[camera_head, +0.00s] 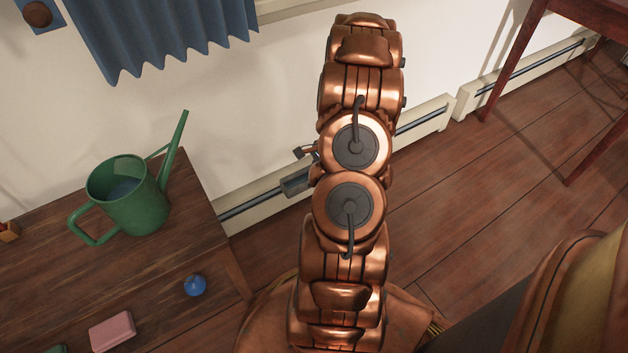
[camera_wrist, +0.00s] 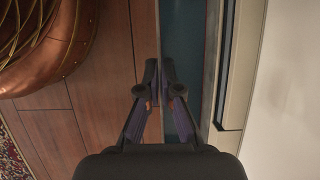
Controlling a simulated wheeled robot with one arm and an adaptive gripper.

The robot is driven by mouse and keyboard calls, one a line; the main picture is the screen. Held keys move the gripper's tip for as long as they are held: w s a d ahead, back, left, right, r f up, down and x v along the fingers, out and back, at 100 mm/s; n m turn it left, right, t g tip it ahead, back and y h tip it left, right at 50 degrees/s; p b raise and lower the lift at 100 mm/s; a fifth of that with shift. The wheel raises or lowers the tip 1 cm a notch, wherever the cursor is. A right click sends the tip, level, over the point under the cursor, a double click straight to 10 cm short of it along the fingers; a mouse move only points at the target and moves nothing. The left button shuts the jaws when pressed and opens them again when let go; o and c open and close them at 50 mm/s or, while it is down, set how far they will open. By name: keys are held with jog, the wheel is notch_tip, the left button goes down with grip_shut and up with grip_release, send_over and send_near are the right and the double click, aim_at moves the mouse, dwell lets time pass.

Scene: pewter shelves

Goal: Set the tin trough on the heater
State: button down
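The tin trough (camera_wrist: 184,45) shows in the wrist view as a long narrow channel with thin grey walls and a dark teal inside. My gripper (camera_wrist: 160,78) has its fingertips close together on either side of the trough's left wall and appears shut on it. The heater (camera_head: 425,118) is a low cream baseboard unit with a dark slot along the wall. In the wrist view the heater (camera_wrist: 239,75) runs alongside the trough, just to its right. Whether they touch is unclear. In the head view my copper arm hides the trough and most of the gripper.
A wooden table (camera_head: 55,255) at left holds a green watering can (camera_head: 135,200), a blue ball (camera_head: 195,285) and a pink block (camera_head: 112,331). A blue curtain (camera_head: 160,35) hangs above. A reddish wooden table (camera_head: 520,55) stands at right. Plank floor (camera_head: 460,215) between is clear.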

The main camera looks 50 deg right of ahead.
jog(key=shift+w+d+f+b, duration=0.9)
jog(key=shift+w+f, duration=0.5)
jog(key=shift+w, duration=0.9)
jog(key=shift+w+d+f+b, duration=0.7)
jog(key=shift+w+f+b, duration=0.6)
jog(key=shift+w, duration=1)
jog(key=shift+w+d+f+b, duration=0.8)
jog(key=shift+w+f, duration=0.75)
jog(key=shift+w, duration=0.75)
jog(key=shift+f+p, duration=0.3)
jog(key=shift+f, duration=0.95)
jog(key=c, duration=1.2)
grip_release()
jog(key=shift+c, duration=0.2)
jog(key=v, duration=1.2)
jog(key=shift+d, duration=0.1)
